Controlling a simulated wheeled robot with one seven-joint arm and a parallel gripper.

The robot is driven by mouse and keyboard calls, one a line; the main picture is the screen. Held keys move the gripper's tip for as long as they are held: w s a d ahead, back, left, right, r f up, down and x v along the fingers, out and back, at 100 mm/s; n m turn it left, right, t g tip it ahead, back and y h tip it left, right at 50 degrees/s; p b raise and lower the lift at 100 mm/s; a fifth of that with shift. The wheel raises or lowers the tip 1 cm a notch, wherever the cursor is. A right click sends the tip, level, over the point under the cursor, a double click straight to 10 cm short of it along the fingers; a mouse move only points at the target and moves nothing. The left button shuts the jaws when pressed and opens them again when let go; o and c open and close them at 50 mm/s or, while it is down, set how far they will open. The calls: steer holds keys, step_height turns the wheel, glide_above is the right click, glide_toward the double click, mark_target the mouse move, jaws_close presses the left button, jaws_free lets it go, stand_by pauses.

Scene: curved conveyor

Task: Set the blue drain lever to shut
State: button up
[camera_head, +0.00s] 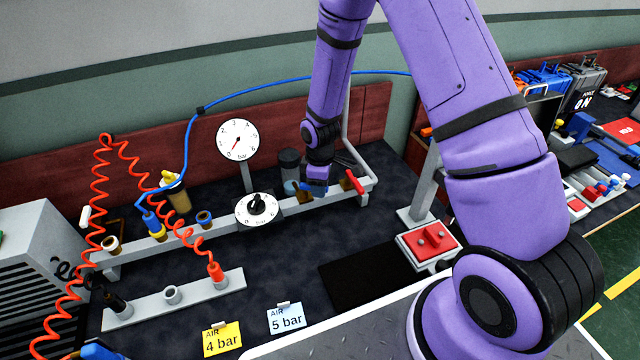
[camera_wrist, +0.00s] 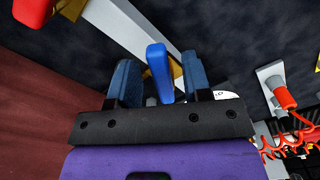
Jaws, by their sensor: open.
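The blue drain lever (camera_wrist: 160,72) shows in the wrist view as a rounded blue bar beside the grey manifold rail (camera_wrist: 128,32). My gripper (camera_wrist: 159,64) is open, with one blue-grey finger on each side of the lever. A dark gap shows on both sides, so the fingers do not appear to press on it. In the head view my gripper (camera_head: 312,188) is down at the right part of the rail (camera_head: 215,227), left of the red lever (camera_head: 353,182). There the arm largely hides the blue lever, and its exact setting cannot be told.
A round dial with a black knob (camera_head: 256,207) stands left of my gripper, and a pressure gauge (camera_head: 238,139) behind it. Coiled orange hoses (camera_head: 87,245) hang at the left. A red-topped box (camera_head: 430,243) is at the right. A dark mat (camera_head: 370,280) lies in front.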

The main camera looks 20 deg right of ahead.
jaws_close()
steer(key=shift+s+m, duration=0.1)
steer(key=shift+m, duration=0.2)
steer(key=shift+s+a+m, duration=0.3)
steer(key=shift+a+m, duration=0.35)
steer(key=shift+m, duration=1.2)
steer(key=shift+s+a+m, duration=0.3)
steer(key=shift+a+m, duration=0.35)
steer(key=shift+m, duration=1.15)
steer(key=shift+s+a+m, duration=0.3)
steer(key=shift+a+m, duration=0.35)
steer(key=shift+m, duration=1.2)
